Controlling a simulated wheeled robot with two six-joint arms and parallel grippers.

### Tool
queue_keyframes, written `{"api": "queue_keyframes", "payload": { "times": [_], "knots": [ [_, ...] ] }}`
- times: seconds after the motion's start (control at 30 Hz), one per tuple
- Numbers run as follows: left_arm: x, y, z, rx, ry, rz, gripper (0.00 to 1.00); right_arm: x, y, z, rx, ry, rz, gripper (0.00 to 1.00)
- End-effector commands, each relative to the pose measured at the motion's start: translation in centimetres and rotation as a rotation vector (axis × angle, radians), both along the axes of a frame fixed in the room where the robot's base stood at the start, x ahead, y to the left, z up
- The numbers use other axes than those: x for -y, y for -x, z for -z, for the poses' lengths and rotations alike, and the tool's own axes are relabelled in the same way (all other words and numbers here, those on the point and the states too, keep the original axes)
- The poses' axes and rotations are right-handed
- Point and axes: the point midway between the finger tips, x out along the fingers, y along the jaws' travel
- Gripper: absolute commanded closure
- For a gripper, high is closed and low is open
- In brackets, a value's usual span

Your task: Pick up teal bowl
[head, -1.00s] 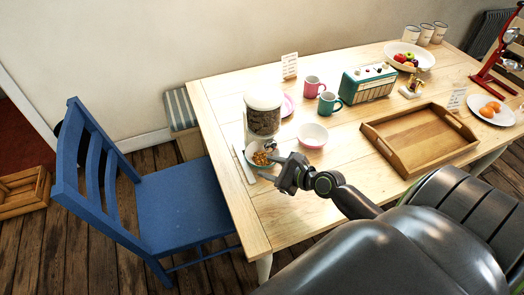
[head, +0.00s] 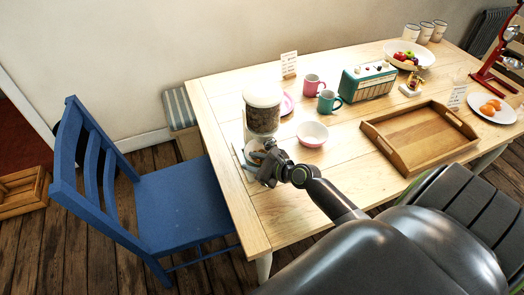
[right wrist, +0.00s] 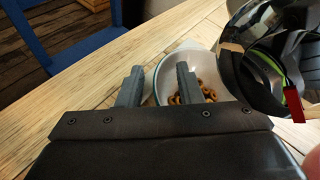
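The teal bowl (head: 251,156) holds cereal below the dispenser near the table's left edge, mostly hidden behind my right gripper in the head view. In the right wrist view, the bowl (right wrist: 163,74) shows a teal rim, a pale inside and brown cereal loops. My right gripper (head: 260,172) is at the bowl's near side. In the right wrist view, its two fingers (right wrist: 159,74) are apart, one over the bowl's inside and one to the left by the rim. I cannot tell whether they touch it. My left gripper is not in view.
A cereal dispenser (head: 262,112) stands right behind the bowl. A pink bowl (head: 312,135), a teal mug (head: 328,102) and a pink mug (head: 312,85) are to the right. A wooden tray (head: 388,160) lies farther right. A blue chair (head: 180,205) stands at the left.

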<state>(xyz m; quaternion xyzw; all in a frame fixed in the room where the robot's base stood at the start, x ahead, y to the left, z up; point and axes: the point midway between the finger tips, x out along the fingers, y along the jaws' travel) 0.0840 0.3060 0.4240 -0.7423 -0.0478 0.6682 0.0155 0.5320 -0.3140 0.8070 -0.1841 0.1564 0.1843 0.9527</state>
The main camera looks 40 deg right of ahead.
Motion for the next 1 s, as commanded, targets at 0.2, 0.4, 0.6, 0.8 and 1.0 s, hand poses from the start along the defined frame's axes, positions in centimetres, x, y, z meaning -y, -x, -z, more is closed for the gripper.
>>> {"api": "queue_keyframes", "payload": {
  "times": [0.2,0.4,0.6,0.8,1.0],
  "knots": [
    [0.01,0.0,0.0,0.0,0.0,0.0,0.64,0.02,0.02,-0.01,0.0,0.0,0.0,0.97],
    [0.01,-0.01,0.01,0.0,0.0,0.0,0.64,0.03,0.02,-0.01,0.0,0.0,0.0,1.0],
    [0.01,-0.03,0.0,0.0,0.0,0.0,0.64,0.02,0.01,-0.05,0.001,0.0,-0.001,1.0],
    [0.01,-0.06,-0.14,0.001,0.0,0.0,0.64,-0.04,-0.01,-0.1,0.0,0.0,0.0,1.0],
    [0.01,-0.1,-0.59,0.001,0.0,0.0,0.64,-0.27,-0.12,-0.35,0.001,-0.001,0.0,1.0]
  ]
}}
